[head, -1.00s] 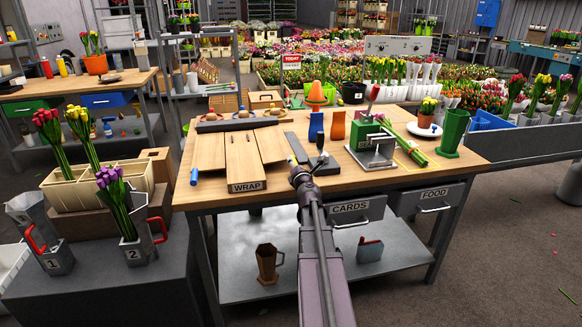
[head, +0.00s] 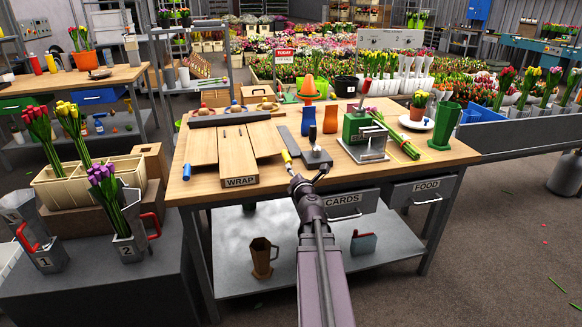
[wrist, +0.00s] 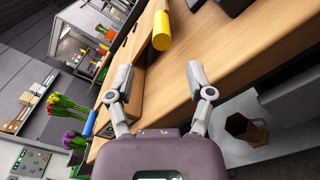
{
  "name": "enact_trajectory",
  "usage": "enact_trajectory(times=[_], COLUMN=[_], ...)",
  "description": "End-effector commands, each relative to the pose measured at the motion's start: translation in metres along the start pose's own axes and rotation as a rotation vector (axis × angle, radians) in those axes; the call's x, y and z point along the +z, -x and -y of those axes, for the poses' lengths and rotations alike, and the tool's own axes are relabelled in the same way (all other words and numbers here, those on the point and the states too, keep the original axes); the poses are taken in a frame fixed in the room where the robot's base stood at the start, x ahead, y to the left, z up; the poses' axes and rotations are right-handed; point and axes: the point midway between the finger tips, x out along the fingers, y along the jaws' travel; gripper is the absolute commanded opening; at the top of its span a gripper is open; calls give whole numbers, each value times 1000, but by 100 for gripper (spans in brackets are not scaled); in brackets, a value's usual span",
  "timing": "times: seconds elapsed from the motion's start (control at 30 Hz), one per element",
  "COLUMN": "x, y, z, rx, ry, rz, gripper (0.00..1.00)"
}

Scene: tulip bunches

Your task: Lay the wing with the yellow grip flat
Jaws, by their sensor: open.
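The wooden wrapping board (head: 220,148), marked WRAP, lies on the bench with a panel on each side. The wing with the yellow grip is its right panel (head: 265,139); whether it is tilted I cannot tell. The yellow grip (head: 286,156) is a short cylinder at this wing's front right corner. It also shows in the wrist view (wrist: 161,30), beyond and between my fingertips, not held. My gripper (head: 304,173) is open and empty at the bench's front edge, just short of the grip. Both spread fingers show in the wrist view (wrist: 158,75).
A dark plate with an upright knob (head: 317,157) lies close right of the yellow grip. A blue grip (head: 187,172) sits at the board's left. A dark roller (head: 229,118) lies behind the board. A green-and-steel device (head: 362,135) stands farther right.

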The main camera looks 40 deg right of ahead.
Motion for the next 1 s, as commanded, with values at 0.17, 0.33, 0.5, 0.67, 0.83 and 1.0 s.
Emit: enact_trajectory(times=[0.17,0.33,0.5,0.67,0.83,1.0], x=[0,0,0,0,-8,-33], y=[19,23,23,23,21,17], z=[0,0,0,0,-7,-28], rx=[-1,-1,-1,0,16,69], ry=[0,0,0,2,53,229], rz=[1,1,1,0,-26,-107], gripper=[68,68,68,47,0,0])
